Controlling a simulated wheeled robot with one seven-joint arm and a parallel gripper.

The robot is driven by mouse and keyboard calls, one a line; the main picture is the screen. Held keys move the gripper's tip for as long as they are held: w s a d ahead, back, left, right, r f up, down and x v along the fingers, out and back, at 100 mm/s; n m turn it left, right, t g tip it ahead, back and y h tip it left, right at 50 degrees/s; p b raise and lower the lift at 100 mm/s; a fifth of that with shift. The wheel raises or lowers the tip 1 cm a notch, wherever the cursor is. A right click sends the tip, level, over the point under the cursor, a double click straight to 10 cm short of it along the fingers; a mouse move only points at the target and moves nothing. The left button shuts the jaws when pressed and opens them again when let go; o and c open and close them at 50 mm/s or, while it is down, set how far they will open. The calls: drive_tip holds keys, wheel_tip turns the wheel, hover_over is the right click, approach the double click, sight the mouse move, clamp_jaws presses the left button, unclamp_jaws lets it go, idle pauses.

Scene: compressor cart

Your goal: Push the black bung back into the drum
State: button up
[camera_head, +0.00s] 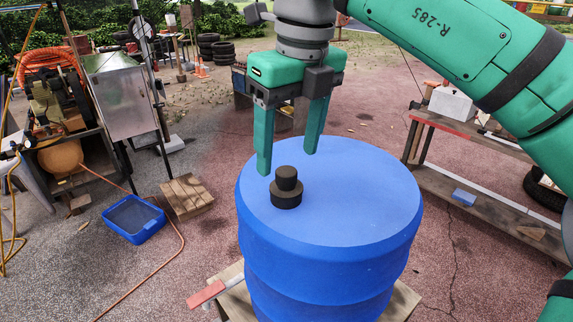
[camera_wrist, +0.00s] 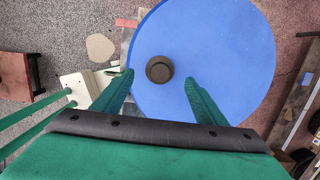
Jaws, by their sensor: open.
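The blue drum (camera_head: 350,205) stands upright in the middle of the head view, and its flat top also fills much of the wrist view (camera_wrist: 225,60). The black bung (camera_head: 287,187) stands up from the left part of the drum's top, a narrow knob above a wider collar. In the wrist view the bung (camera_wrist: 159,69) shows as a dark round shape ahead of the fingers. How deep it sits is hidden. My gripper (camera_head: 289,162) is open and empty above the drum, fingers pointing down. In the wrist view its fingertips (camera_wrist: 158,76) lie either side of the bung, apparently without touching it.
The drum rests on a wooden pallet (camera_head: 400,302) with a red-ended tool (camera_head: 207,294) at its left. A blue tray (camera_head: 134,218) and a compressor cart (camera_head: 62,150) stand left. A wooden bench (camera_head: 480,195) stands right. The rest of the drum's top is clear.

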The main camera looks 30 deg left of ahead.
sight(292, 175)
drive_tip(key=r, duration=0.5)
drive_tip(key=shift+s+d, duration=0.1)
drive_tip(key=shift+d, duration=0.3)
